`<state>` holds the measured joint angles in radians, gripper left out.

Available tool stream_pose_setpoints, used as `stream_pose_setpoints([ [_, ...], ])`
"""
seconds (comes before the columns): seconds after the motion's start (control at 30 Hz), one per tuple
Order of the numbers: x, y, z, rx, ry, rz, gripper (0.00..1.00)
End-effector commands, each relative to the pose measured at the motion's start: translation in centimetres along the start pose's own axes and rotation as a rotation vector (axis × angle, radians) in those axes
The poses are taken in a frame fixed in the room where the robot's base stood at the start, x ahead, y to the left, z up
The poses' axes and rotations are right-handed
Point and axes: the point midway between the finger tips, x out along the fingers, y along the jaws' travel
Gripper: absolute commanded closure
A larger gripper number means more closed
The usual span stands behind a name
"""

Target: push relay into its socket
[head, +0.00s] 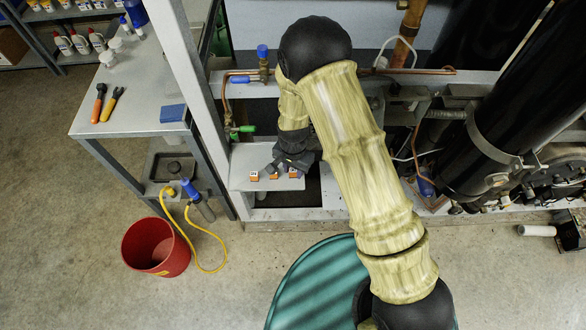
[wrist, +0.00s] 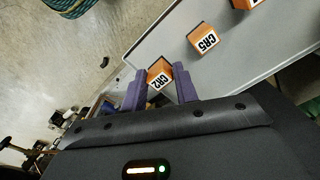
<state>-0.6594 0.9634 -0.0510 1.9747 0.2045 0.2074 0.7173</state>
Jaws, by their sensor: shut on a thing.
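My gripper (wrist: 160,86) has its two purple fingers on either side of an orange relay (wrist: 159,75) marked CR2 and is shut on it. A second relay (wrist: 203,38) marked CR5 and a third relay (wrist: 246,3), cut off by the frame edge, sit in line on the pale shelf (wrist: 150,45) in the wrist view. In the head view my gripper (head: 291,166) is over the right end of the row on the shelf (head: 240,160). I cannot tell whether the held relay touches the shelf. I cannot make out a socket in either view.
A grey upright post (head: 185,80) stands left of the shelf. Copper pipe (head: 420,71) and valves run behind my arm. A black cylinder (head: 490,110) is at the right. A red bucket (head: 156,246), yellow hose (head: 190,235) and green drum (head: 312,285) stand on the floor.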

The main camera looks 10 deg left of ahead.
Motion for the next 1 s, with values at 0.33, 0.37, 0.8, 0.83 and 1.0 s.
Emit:
stream_pose_setpoints([
  [0.33, -3.2, 0.0, 0.0, -0.001, 0.0, 0.0, 0.89],
  [0.37, -3.4, 0.0, 0.0, -0.001, 0.0, 0.0, 0.89],
  [0.8, -4.0, 0.0, 0.0, 0.0, -0.001, 0.001, 0.89],
  [0.83, -4.0, 0.0, 0.0, 0.0, -0.001, 0.001, 0.89],
  [1.0, -4.0, 0.1, -0.1, 0.002, -0.001, 0.001, 0.89],
])
